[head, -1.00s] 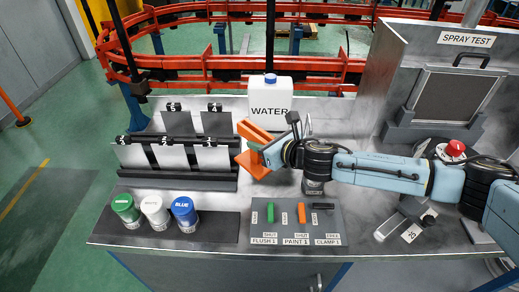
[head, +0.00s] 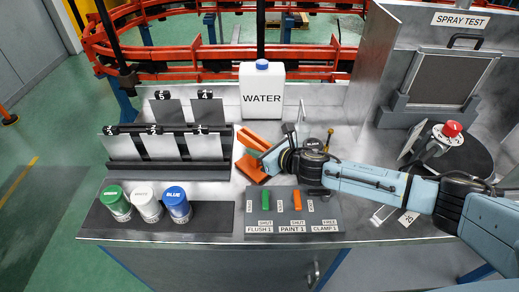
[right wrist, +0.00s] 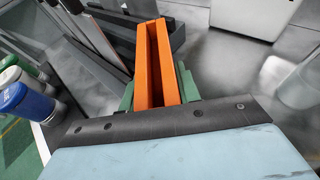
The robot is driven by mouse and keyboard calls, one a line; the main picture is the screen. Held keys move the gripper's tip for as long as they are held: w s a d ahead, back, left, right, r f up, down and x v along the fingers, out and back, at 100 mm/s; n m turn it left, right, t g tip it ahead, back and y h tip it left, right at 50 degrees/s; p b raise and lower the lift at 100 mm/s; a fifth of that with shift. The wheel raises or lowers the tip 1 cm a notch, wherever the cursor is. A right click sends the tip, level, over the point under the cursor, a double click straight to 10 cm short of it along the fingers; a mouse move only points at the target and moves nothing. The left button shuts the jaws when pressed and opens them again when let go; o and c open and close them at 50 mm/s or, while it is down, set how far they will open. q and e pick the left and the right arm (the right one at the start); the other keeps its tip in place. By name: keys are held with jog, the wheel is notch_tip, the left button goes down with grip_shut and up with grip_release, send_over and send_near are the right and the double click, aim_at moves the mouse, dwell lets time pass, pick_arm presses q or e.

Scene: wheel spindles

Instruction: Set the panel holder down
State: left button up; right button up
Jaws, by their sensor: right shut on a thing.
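The orange panel holder (head: 251,169) is just right of the panel rack in the head view, below the water jug. In the right wrist view the holder (right wrist: 150,60) shows as an orange slotted channel between the green fingertips. My right gripper (head: 266,160) is shut on it, coming in from the right. The fingers also show in the right wrist view (right wrist: 157,92). The holder is at or close to the bench top; I cannot tell whether its underside touches. My left gripper is not in view.
The panel rack (head: 168,172) with grey panels is close left of the holder. A white WATER jug (head: 262,100) stands behind. Paint cups (head: 146,204) sit front left, and a switch plate (head: 290,222) lies in front. The spray test box (head: 385,70) is at right.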

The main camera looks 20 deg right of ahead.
jog(key=shift+f, duration=0.1)
jog(key=o, duration=1.2)
jog(key=shift+c, duration=0.2)
jog(key=shift+s+r, duration=0.1)
jog(key=shift+r, duration=0.15)
jog(key=v, duration=1.1)
jog(key=shift+s+d+p, duration=0.2)
jog(key=shift+s+p, duration=0.1)
jog(key=shift+p, duration=0.05)
jog(key=shift+r, duration=0.1)
